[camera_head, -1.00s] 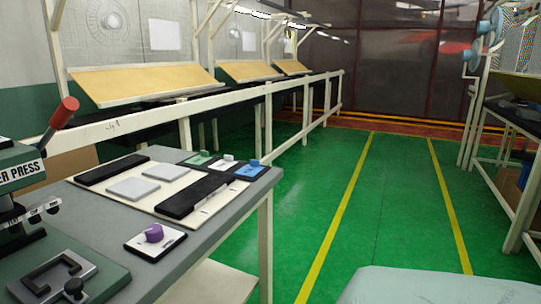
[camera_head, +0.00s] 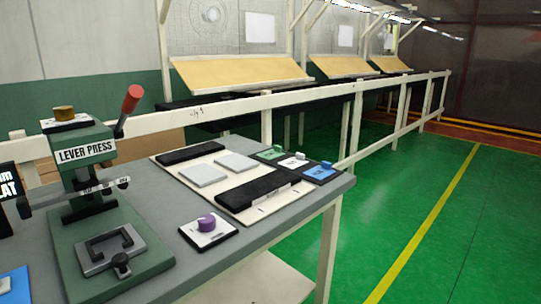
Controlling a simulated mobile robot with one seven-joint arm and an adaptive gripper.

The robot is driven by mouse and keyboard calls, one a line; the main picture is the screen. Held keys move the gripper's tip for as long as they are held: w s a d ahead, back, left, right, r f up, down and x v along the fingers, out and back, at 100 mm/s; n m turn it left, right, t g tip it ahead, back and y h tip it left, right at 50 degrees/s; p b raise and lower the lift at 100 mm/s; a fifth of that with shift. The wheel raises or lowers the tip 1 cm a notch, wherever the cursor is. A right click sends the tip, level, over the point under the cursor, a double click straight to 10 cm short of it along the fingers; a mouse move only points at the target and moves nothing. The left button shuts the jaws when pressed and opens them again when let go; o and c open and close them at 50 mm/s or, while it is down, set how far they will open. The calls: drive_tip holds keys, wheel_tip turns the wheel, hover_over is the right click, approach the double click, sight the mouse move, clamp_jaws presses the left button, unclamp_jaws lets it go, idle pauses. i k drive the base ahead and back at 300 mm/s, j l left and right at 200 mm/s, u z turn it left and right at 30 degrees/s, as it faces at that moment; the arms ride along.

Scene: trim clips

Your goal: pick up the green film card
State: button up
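A small dark card with a green patch and a green knob (camera_head: 272,154), which looks like the green film card, lies at the far edge of the grey workbench (camera_head: 150,185). It is the leftmost of three similar cards in a row. The white-knobbed card (camera_head: 293,162) and the blue card (camera_head: 319,173) lie to its right. My gripper is not in view.
A cream board with two grey pads and two black bars (camera_head: 213,207) lies in front of the cards. A card with a purple knob (camera_head: 208,231) is nearer. A green lever press (camera_head: 95,200) stands at left. Green floor (camera_head: 420,200) is clear at right.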

sight(272, 154)
drive_tip(key=i+l+z, duration=0.15)
drive_tip(key=i+l, duration=0.4)
drive_tip(key=i+z, duration=0.1)
drive_tip(key=i, duration=0.7)
